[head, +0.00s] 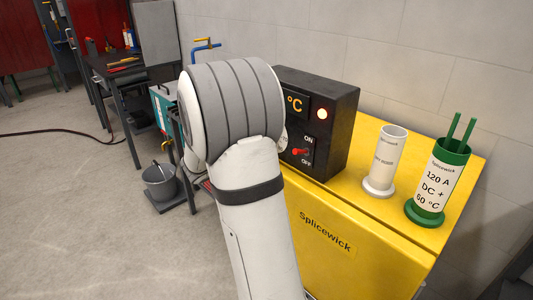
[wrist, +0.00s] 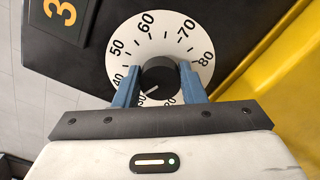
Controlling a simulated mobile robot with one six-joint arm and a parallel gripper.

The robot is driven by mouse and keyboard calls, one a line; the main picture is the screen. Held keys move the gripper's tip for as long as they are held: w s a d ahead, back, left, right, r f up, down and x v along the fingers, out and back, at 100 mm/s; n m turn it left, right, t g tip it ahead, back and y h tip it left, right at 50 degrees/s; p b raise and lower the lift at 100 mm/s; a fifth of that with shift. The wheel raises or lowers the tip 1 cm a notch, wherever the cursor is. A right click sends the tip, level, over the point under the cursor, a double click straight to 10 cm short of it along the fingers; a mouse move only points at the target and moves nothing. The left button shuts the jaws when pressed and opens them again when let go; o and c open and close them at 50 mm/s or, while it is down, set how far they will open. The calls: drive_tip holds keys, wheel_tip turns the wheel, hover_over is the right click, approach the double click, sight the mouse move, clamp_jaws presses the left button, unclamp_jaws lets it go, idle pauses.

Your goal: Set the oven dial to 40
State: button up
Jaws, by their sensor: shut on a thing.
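The oven dial (wrist: 165,22) has a white face with black numbers; 40, 50, 60, 70 and 80 show in the wrist view. Its dark round knob (wrist: 158,76) sits between the two blue fingers of my gripper (wrist: 158,73), which is shut on it. A pale mark on the knob points to the lower left, below the 40. The lowest part of the dial is hidden by my gripper. In the head view my arm hides nearly all of the dial, with only a sliver of its edge showing. An orange 3 shows on the display (wrist: 62,12), partly cut off.
The black control box (head: 335,125) has a lit lamp and a red ON/OFF switch (head: 300,151). It stands on the yellow oven (head: 350,255). A white canister (head: 386,160) and a green canister (head: 437,185) with green rods stand to its right. A grey bucket (head: 160,185) is on the floor.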

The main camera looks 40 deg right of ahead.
drive_tip(key=m+b, duration=0.1)
drive_tip(key=b, duration=0.1)
drive_tip(key=m+b, duration=0.1)
drive_tip(key=b, duration=0.2)
drive_tip(key=shift+a+f+m, duration=0.1)
drive_tip(key=shift+f+m, duration=0.2)
drive_tip(key=shift+f, duration=0.1)
drive_tip(key=shift+r+m+b, duration=0.1)
drive_tip(key=shift+m+b, duration=0.4)
drive_tip(key=shift+b, duration=0.35)
drive_tip(key=shift+r, duration=0.15)
drive_tip(key=o, duration=1)
drive_tip(key=shift+r, duration=0.1)
drive_tip(key=a, duration=0.7)
drive_tip(key=shift+s+a, duration=0.3)
drive_tip(key=shift+a, duration=0.1)
